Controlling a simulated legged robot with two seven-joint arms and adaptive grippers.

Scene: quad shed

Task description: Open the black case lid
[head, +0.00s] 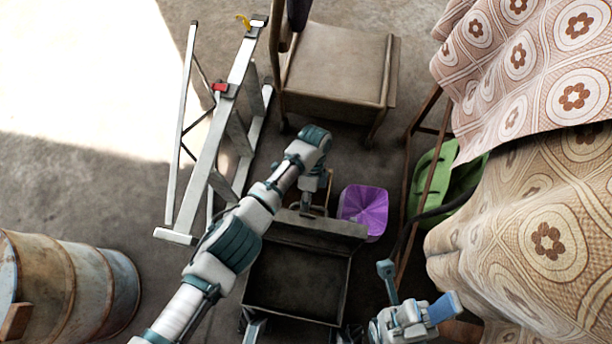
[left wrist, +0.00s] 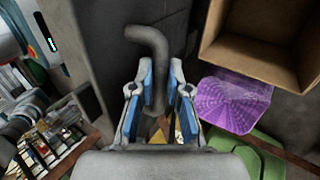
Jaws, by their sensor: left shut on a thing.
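The black case (head: 297,282) is at the lower middle of the head view, with its dark inside showing. Its lid (head: 318,231) appears raised along the far side, seen nearly edge-on. My left gripper (head: 306,207) is at the lid's far edge. In the left wrist view my left gripper (left wrist: 160,88) is shut on a dark grey bent handle (left wrist: 152,42), its blue pads on either side. The handle's lower part is partly hidden between the fingers. My right gripper (head: 418,290) is open and empty to the right of the case, its fingers spread apart.
A purple bin (head: 364,208) stands close right of the lid. A brown cart (head: 337,68) is beyond, a metal ladder (head: 222,120) at left, a rusty barrel (head: 70,285) at lower left. A patterned cloth (head: 540,200) and green object (head: 433,180) are at right.

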